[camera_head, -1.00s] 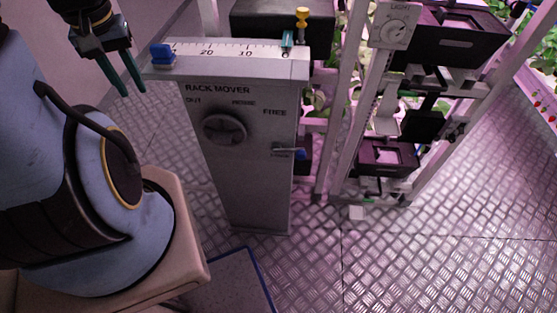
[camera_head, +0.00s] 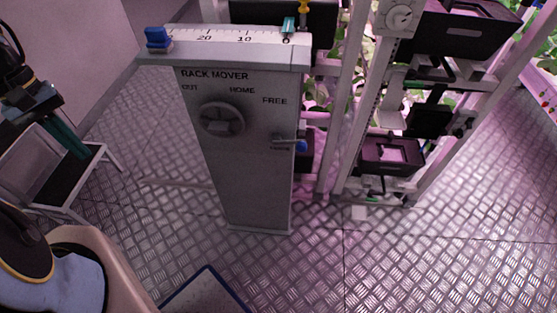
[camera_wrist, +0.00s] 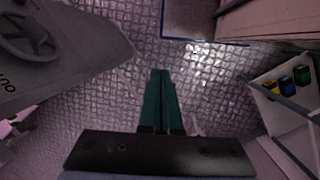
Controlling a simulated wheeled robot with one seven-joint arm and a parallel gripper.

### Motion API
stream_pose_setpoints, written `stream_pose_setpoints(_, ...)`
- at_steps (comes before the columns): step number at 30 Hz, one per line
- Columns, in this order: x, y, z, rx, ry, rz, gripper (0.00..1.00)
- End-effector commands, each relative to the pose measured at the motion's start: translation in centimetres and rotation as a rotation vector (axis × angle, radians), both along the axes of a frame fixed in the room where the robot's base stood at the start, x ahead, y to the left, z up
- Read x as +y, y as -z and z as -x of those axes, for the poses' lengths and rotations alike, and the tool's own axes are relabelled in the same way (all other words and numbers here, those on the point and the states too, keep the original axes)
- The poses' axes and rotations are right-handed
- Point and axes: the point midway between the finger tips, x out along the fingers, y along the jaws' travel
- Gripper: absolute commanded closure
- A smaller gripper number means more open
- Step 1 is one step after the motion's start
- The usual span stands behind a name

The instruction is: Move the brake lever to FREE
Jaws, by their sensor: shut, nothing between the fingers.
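The rack mover (camera_head: 245,140) is a grey metal post labelled RACK MOVER. The brake lever (camera_head: 289,143) is on the right of its front face, lying sideways with a blue tip at its right end. The word FREE stands above it and a smaller, unclear label just below it. My gripper (camera_head: 84,151), with green fingers, is at the left in the head view, well left of the post and apart from the lever. In the wrist view the gripper (camera_wrist: 161,75) is shut and empty, pointing over the floor. The lever is not visible there.
A round handwheel (camera_head: 222,119) is on the post, and it also shows in the wrist view (camera_wrist: 28,35). Plant racks stand at right. Floor before the post is open.

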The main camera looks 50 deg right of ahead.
Motion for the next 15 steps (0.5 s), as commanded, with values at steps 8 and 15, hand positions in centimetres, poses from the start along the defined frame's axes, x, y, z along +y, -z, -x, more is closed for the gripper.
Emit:
stream_pose_setpoints(8, -5.6, 8.4, 2.0, 0.26, -0.045, 0.056, 1.0)
stream_pose_setpoints(15, -11.6, 14.9, 4.9, 0.532, -0.101, 0.121, 1.0)
